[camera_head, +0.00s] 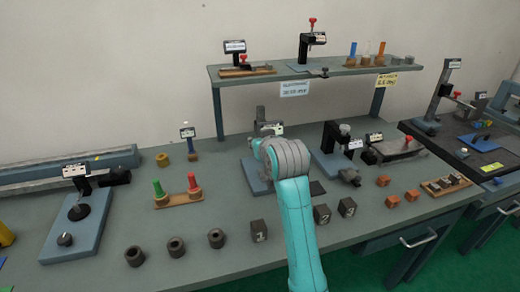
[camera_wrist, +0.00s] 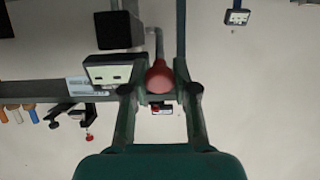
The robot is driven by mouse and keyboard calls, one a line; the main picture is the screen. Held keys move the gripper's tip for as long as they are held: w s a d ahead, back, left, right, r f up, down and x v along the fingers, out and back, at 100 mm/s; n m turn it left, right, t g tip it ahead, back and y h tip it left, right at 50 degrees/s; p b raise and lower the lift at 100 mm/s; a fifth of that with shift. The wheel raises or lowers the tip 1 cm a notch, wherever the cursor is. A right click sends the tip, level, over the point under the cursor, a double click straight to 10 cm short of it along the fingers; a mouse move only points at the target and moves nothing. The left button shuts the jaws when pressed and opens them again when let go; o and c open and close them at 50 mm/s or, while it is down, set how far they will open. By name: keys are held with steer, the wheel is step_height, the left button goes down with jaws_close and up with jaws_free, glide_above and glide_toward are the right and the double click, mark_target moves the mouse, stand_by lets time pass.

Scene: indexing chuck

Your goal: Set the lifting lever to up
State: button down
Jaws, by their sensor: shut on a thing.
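In the wrist view my gripper (camera_wrist: 159,88) has its two fingers on either side of a red knob (camera_wrist: 160,76) and is shut on it. The knob sits at the end of a thin grey lever rod (camera_wrist: 159,45). A white label plate (camera_wrist: 108,72) and a black post (camera_wrist: 118,30) are beside the lever, close to the left finger. In the head view the same station shows a black post (camera_head: 261,114) and a blue base plate (camera_head: 256,177) on the bench. My arm hides the knob and the gripper there. The label's text is too small to read.
A rear shelf (camera_head: 330,73) with several fixtures stands behind the station. A black fixture (camera_head: 333,138) is close on the right, and a peg stand (camera_head: 178,199) is on the left. Several small blocks and rings, such as a dark block (camera_head: 259,231), lie along the front.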

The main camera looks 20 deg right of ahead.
steer(key=shift+w+r, duration=0.75)
steer(key=shift+r, duration=0.35)
steer(key=c, duration=0.9)
jaws_free()
steer(key=v, duration=1.2)
steer(key=shift+f, duration=0.1)
steer(key=shift+c, duration=0.3)
